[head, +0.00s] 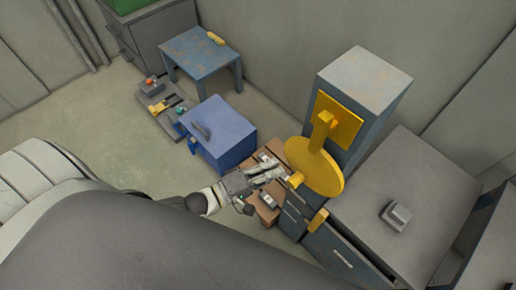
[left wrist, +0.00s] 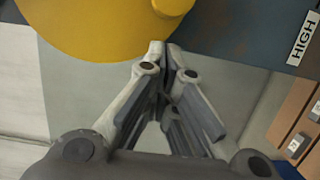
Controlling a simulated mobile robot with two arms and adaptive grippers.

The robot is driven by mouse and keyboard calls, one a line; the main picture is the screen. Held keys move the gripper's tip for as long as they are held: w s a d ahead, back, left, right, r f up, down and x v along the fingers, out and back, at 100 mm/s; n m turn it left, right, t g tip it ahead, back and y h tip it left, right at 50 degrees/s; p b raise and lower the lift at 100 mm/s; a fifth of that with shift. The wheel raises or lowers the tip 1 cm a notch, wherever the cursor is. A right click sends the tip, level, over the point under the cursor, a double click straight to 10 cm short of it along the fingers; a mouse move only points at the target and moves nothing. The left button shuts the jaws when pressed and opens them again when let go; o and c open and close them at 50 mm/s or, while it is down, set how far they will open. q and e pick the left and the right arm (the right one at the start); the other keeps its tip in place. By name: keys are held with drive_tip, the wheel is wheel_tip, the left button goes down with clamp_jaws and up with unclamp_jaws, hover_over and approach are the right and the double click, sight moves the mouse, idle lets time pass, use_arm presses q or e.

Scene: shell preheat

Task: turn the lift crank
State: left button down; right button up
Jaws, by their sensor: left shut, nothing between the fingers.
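The lift crank is a yellow disc (head: 318,170) on the front of a grey-blue column (head: 362,85), with a yellow knob (head: 296,180) at its lower left edge. In the left wrist view the yellow disc (left wrist: 95,25) fills the upper left and its knob (left wrist: 174,4) shows at the top edge. My left gripper (head: 279,172) is shut and empty just left of the knob. In the left wrist view its fingertips (left wrist: 163,52) meet just below the knob, apart from it in the picture. I cannot tell the exact depth gap. My right gripper is out of view.
A grey cabinet (head: 430,185) with a small grey block (head: 396,215) stands right of the column. A blue box (head: 217,130) and a small blue table (head: 200,52) stand to the left. A "HIGH" label (left wrist: 303,38) shows in the left wrist view.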

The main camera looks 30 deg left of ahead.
use_arm(q)
drive_tip(key=shift+s+d, duration=0.3)
drive_tip(key=shift+d, duration=0.45)
drive_tip(key=shift+s+d+f+n+b, duration=0.2)
drive_tip(key=shift+d+f+n+b, duration=0.2)
drive_tip(key=shift+d+f+b, duration=0.1)
drive_tip(key=shift+s+d+f+n+b, duration=0.2)
drive_tip(key=shift+d+f+n+b, duration=0.2)
drive_tip(key=shift+d+b, duration=0.1)
drive_tip(key=shift+r, duration=0.1)
